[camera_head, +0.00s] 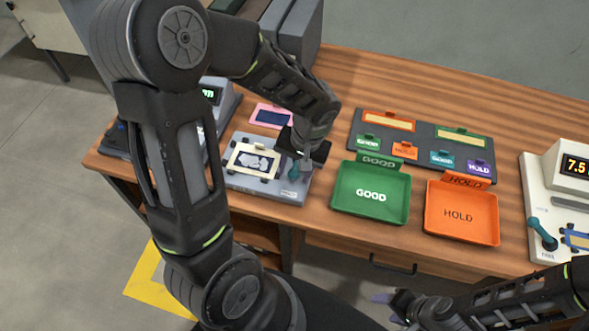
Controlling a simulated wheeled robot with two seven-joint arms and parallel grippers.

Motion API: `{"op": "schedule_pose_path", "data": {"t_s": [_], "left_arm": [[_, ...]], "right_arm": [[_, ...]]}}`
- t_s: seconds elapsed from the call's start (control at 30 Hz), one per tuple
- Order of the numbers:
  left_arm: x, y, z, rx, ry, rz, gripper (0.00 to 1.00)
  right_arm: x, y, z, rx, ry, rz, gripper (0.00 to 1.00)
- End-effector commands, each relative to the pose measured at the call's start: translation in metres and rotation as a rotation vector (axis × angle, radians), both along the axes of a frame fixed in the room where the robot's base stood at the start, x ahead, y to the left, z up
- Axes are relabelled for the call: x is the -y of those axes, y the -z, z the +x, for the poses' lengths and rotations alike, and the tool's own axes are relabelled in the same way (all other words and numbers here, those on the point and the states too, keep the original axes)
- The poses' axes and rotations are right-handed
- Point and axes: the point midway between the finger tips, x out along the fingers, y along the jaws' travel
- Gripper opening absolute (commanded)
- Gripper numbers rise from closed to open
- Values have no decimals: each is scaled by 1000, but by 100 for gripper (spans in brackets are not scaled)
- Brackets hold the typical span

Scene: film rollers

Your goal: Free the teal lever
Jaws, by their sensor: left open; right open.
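A teal lever (293,173) stands at the right end of a grey fixture (262,192) with a cream-framed picture card on it. My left gripper (303,158) is open, directly above and around this lever's area; the wrist and fingers partly hide it, and I cannot tell whether they touch it. A second teal lever (541,233) stands on a white device (535,195) at the right edge. My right gripper (392,302) is open and empty at the bottom, in front of the table, far from both levers.
A green GOOD tray (371,212) and an orange HOLD tray (462,228) sit mid-table. Behind them is a dark board (425,137) with coloured tags. A pink-framed card (270,116) lies behind the fixture. Bare wood (430,80) is free at the back.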

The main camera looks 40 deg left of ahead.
Motion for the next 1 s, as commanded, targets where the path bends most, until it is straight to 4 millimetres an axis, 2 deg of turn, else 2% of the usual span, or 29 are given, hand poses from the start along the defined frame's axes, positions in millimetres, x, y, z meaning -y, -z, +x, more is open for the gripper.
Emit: {"op": "schedule_pose_path", "data": {"t_s": [0.1,0.37,0.9,1.0], "left_arm": [[-1,7,-1,-1,1,1,45],[-1,8,-1,0,1,0,45],[-1,8,0,1,1,-1,1],[-1,7,0,1,1,-1,0]], "right_arm": [[0,0,0,0,0,0,54],[0,0,0,0,0,0,54],[0,0,0,0,0,0,54],[0,0,0,0,0,0,54]]}}
